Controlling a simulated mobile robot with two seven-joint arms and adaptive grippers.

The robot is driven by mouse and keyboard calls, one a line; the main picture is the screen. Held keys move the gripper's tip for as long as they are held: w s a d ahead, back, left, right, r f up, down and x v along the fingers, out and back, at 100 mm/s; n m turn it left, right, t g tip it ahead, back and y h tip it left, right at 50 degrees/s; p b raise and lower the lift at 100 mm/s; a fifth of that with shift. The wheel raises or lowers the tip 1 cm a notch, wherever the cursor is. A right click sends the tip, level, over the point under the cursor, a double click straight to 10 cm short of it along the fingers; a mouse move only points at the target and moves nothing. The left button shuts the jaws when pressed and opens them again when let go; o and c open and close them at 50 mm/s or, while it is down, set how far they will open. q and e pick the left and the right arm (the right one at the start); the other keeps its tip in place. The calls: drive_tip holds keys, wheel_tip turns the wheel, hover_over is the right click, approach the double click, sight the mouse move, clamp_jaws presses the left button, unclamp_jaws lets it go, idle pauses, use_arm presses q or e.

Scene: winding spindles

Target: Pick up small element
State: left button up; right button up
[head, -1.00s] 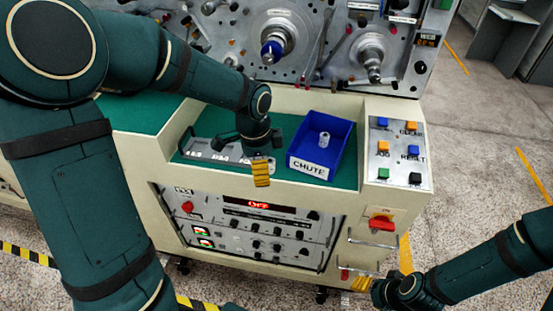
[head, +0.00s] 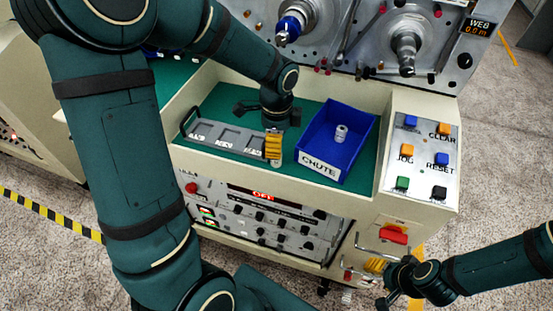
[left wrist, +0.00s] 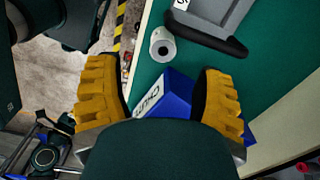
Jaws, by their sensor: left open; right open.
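A small pale grey cylinder with a hole (left wrist: 162,45) stands on the green mat between the grey tray (left wrist: 205,28) and the blue CHUTE bin (left wrist: 178,88) in the left wrist view. In the head view only a bit of it (head: 277,160) shows below my left gripper (head: 273,144). A similar cylinder (head: 341,133) stands in the blue bin (head: 322,166). My left gripper, with yellow fingers (left wrist: 161,72), is open and empty, above the mat at the tray's right end. My right gripper (head: 376,267) is low in front of the cabinet, away from these things.
The grey tray (head: 222,141) with labelled slots lies left of the bin. A button panel (head: 421,160) is right of the bin. Winding spindles (head: 405,45) rise behind. The cabinet's front has a red switch (head: 394,235) and metal handles.

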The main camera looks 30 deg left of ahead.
use_arm(q)
drive_tip(key=shift+w+a+f+b, duration=0.1)
drive_tip(key=shift+f+b, duration=0.2)
drive_tip(key=shift+f, duration=1.2)
drive_tip(key=shift+a+f+b, duration=0.1)
drive_tip(key=shift+f+b, duration=0.15)
drive_tip(key=shift+f, duration=1.2)
drive_tip(key=shift+c, duration=0.2)
clamp_jaws()
